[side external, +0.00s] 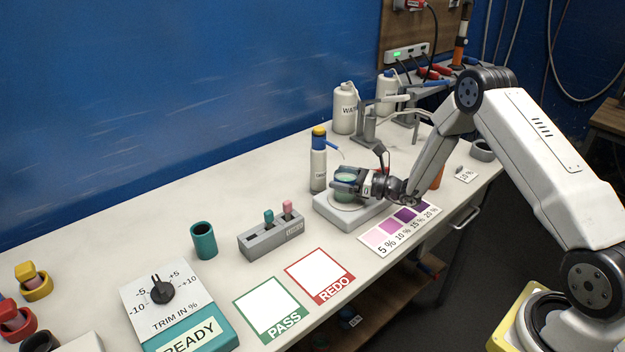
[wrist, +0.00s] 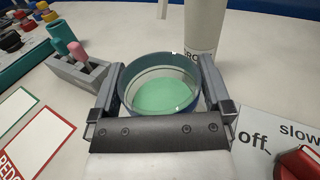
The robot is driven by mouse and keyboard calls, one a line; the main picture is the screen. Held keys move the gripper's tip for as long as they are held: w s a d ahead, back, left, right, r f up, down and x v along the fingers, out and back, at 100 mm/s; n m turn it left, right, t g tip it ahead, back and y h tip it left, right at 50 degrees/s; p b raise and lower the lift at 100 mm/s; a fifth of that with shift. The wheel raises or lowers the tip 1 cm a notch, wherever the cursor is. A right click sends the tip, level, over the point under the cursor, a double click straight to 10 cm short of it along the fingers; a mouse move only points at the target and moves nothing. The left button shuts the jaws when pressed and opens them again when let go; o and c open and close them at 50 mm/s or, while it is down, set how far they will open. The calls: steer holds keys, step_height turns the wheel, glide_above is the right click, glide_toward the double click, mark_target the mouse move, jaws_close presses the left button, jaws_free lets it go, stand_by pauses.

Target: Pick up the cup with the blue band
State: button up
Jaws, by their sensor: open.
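The cup with the blue band (wrist: 160,90) holds pale green liquid. It stands on a white stirrer base (side external: 331,213), and its side external view (side external: 345,178) is partly covered by my gripper (side external: 348,184). In the wrist view my gripper (wrist: 162,92) is open, with one finger on the left and one on the right of the cup. The fingers are close to the cup's wall; I cannot tell whether they touch it. The cup's lower part is hidden.
A bottle with a yellow and blue cap (side external: 319,160) stands just behind the base. A grey rack with green and pink plugs (side external: 271,238) and a teal cup (side external: 203,241) stand to the left. A purple colour chart (side external: 398,230) lies in front. The PASS (side external: 270,308) and REDO (side external: 320,275) cards are empty.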

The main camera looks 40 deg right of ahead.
stand_by(0.5)
steer(key=shift+w, duration=0.1)
steer(key=c, duration=1.2)
steer(key=shift+r, duration=0.15)
steer(key=shift+r, duration=0.75)
steer(key=s+a+r, duration=0.2)
steer(key=s+r, duration=0.9)
steer(key=s, duration=0.3)
steer(key=shift+r, duration=0.15)
